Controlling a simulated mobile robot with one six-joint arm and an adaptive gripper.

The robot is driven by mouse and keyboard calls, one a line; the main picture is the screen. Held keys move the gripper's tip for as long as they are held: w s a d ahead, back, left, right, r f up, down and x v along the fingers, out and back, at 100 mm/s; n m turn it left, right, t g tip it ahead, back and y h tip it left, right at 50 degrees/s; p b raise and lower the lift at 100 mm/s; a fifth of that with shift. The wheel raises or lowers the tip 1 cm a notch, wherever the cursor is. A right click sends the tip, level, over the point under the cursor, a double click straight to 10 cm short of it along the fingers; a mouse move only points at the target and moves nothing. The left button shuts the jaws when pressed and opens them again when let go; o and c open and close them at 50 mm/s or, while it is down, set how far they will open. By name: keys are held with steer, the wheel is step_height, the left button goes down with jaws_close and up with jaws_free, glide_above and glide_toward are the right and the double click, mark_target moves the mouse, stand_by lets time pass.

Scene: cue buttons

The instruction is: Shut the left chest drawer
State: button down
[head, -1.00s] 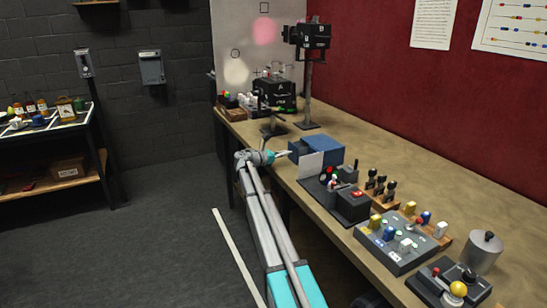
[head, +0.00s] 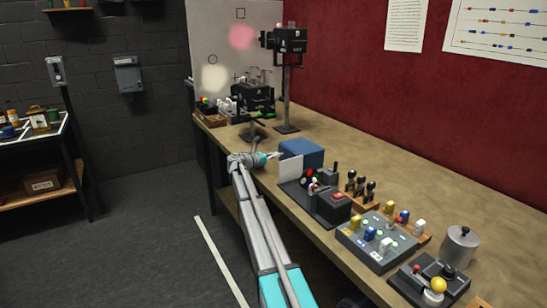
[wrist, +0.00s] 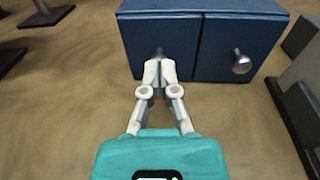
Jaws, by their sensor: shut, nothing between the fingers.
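The blue chest (head: 303,152) stands on the workbench in the head view. In the wrist view its left drawer (wrist: 135,42) and right drawer (wrist: 216,42) are side by side, and their fronts look about level. The right drawer has a round silver knob (wrist: 241,62). The left drawer's knob (wrist: 158,51) is mostly hidden behind my fingertips. My gripper (wrist: 159,72) is shut and empty, pointing at the left drawer's front at the knob. I cannot tell if it touches. In the head view my gripper (head: 275,155) is at the chest's front.
Button panels (head: 377,241) lie nearer along the bench. Bare bench top lies behind the chest.

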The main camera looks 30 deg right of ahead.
steer(key=s+a, duration=0.1)
steer(key=a, duration=1.2)
steer(key=shift+s+a+r+p, duration=0.25)
steer(key=shift+a+r+p, duration=0.15)
steer(key=shift+r, duration=0.05)
steer(key=s+a+f+m+y, duration=0.3)
steer(key=s+a+f+m, duration=0.1)
steer(key=s, duration=0.4)
steer(key=s+a+f+m+g+y, duration=0.1)
steer(key=s+a+f+m+y, duration=0.2)
steer(key=s+f, duration=0.3)
steer(key=s+a+f+m+y, duration=0.3)
steer(key=s+a+m+y, duration=0.1)
steer(key=s, duration=0.5)
steer(key=s+a+f+m+y, duration=0.4)
steer(key=s+a+m+y, duration=0.35)
steer(key=s+a, duration=0.75)
step_height(320, 180, up, 14)
steer(key=s+d+p, duration=0.1)
steer(key=s+p, duration=0.1)
steer(key=p, duration=1.2)
steer(key=shift+d+m+g, duration=0.3)
steer(key=shift+m+g, duration=0.05)
steer(key=shift+g, duration=0.05)
